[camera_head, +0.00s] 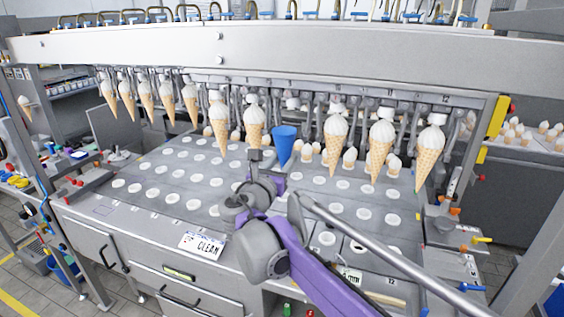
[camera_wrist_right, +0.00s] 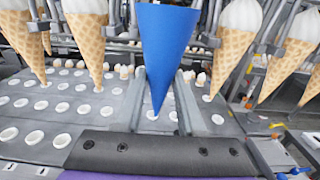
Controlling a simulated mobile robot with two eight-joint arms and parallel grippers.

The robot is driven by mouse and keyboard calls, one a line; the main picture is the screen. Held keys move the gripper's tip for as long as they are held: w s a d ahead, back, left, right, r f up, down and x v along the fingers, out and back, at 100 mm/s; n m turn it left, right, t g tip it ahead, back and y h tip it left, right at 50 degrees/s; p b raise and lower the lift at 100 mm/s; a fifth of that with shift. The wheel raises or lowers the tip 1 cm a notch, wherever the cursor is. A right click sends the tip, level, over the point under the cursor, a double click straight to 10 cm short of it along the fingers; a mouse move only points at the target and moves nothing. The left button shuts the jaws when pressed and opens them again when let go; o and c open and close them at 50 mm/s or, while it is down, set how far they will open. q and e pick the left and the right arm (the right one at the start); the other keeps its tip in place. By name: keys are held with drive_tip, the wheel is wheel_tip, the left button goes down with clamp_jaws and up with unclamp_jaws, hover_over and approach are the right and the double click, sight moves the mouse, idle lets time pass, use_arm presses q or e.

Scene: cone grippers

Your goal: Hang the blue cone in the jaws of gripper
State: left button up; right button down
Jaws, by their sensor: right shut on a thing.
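The blue cone (camera_head: 285,140) stands point down, upright, in the row of hanging cones, between two waffle cones. My right gripper (camera_head: 270,158) is shut on it from the front. The machine's metal jaws hang under the long beam (camera_head: 290,55). One jaw head (camera_head: 293,103) shows just above and behind the blue cone; I cannot tell whether they touch. My left gripper is not in view.
Waffle cones with white tops hang on both sides, the nearest at left (camera_head: 254,128) and right (camera_head: 336,140). Below is a grey deck (camera_head: 160,180) with rows of white round discs. Small cones stand behind. A "CLEAN" sign (camera_head: 202,246) is on the front edge.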

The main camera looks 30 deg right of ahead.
drive_tip(key=shift+x, duration=1.5)
drive_tip(key=shift+w+d, duration=0.1)
drive_tip(key=shift+p+x, duration=0.3)
drive_tip(key=shift+x, duration=1.55)
drive_tip(key=shift+f, duration=0.6)
idle(0.5)
drive_tip(key=shift+c, duration=0.6)
unclamp_jaws()
